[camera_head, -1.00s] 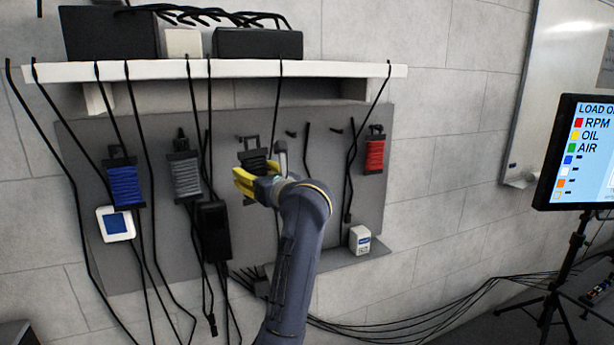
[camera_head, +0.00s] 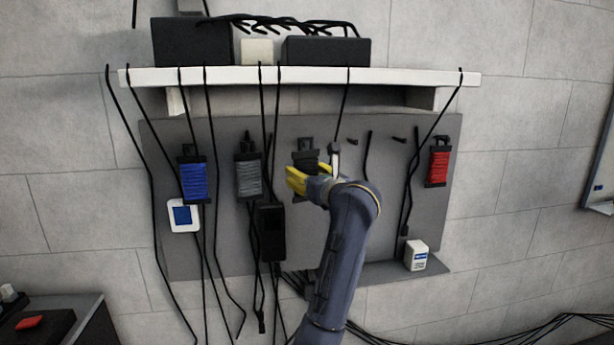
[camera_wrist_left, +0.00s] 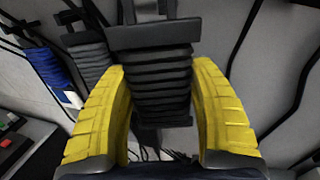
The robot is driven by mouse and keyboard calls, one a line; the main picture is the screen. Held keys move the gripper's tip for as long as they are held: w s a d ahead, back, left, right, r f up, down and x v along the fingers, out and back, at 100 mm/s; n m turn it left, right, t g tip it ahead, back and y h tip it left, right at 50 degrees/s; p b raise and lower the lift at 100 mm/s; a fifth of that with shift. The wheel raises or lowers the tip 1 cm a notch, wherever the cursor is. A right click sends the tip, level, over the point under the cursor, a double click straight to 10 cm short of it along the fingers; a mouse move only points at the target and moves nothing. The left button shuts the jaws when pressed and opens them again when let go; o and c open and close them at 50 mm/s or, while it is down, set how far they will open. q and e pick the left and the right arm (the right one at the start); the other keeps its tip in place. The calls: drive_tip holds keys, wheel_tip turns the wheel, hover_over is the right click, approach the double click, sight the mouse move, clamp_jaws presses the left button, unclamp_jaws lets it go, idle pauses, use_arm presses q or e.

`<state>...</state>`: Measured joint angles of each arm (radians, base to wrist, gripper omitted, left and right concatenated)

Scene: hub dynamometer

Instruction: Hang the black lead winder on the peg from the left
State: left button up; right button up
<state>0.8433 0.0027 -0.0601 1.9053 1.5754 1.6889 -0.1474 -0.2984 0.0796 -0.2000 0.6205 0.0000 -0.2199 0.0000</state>
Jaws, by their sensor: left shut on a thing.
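The black lead winder (camera_head: 305,160) is upright against the grey pegboard (camera_head: 400,200), between the grey winder and two bare pegs. In the left wrist view the black winder (camera_wrist_left: 150,75) stands between the yellow fingers, its handle at the top edge. My left gripper (camera_head: 298,178) is shut on its sides; it also shows in the left wrist view (camera_wrist_left: 155,105). Whether the winder's handle sits on a peg is too small to tell. Bare pegs (camera_head: 399,140) show to the right. My right gripper is not in view.
A blue winder (camera_head: 193,181), a grey winder (camera_head: 248,177) and a red winder (camera_head: 438,164) hang on the board. Black cables dangle from the white shelf (camera_head: 300,77). A black adapter (camera_head: 271,233) hangs close below left of my gripper. A white box (camera_head: 416,256) sits on the lower ledge.

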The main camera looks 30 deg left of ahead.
use_arm(q)
drive_tip(key=w+a+f, duration=0.1)
drive_tip(key=w+a, duration=0.3)
drive_tip(key=w, duration=0.1)
drive_tip(key=shift+a+f, duration=0.15)
drive_tip(key=shift+a, duration=0.05)
idle(0.8)
idle(0.3)
idle(0.4)
drive_tip(key=o, duration=1.4)
drive_tip(key=shift+f, duration=0.1)
